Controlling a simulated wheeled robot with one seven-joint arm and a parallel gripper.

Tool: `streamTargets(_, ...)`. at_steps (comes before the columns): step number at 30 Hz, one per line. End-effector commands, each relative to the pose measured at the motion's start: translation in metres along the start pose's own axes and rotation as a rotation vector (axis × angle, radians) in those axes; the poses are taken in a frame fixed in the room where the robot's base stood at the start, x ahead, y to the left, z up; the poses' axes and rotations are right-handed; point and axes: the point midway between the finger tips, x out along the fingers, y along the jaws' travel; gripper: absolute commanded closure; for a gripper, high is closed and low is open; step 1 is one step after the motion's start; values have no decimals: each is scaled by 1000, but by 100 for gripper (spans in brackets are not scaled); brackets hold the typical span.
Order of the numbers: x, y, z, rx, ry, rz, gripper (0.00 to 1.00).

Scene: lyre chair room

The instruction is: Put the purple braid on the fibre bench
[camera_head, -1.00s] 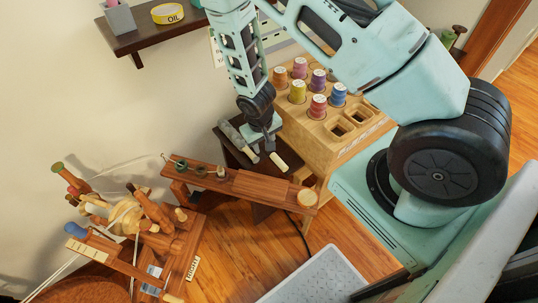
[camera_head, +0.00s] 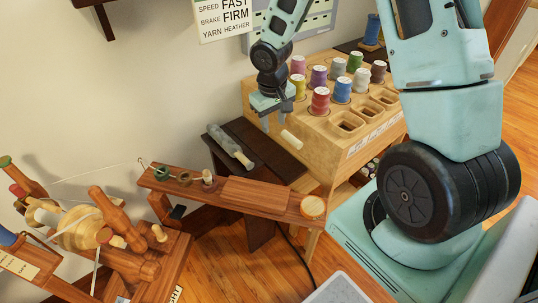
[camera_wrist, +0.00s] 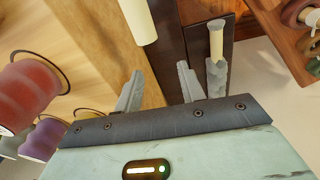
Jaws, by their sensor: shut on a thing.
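My gripper (camera_head: 276,127) is above the right end of a low dark bench (camera_head: 272,164), beside the wooden spool stand. A grey roll with a cream end (camera_head: 230,146) lies on the dark bench, left of my gripper. I cannot make out a purple braid. No label shows which bench is the fibre bench.
The spool stand (camera_head: 358,138) holds several coloured spools and has empty square holes at its front. A reddish-brown wooden bench (camera_head: 255,192) with a wheel mechanism stands in front of the dark bench. The dark bench's middle is clear.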

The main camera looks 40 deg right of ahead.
Motion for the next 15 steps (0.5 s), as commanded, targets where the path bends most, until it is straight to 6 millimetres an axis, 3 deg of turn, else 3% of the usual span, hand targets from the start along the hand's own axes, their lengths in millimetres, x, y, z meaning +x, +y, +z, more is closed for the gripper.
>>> streamTargets(9,51,-6,5,-18,-2,-9,88)
streamTargets(15,66,-7,5,-16,0,-9,88)
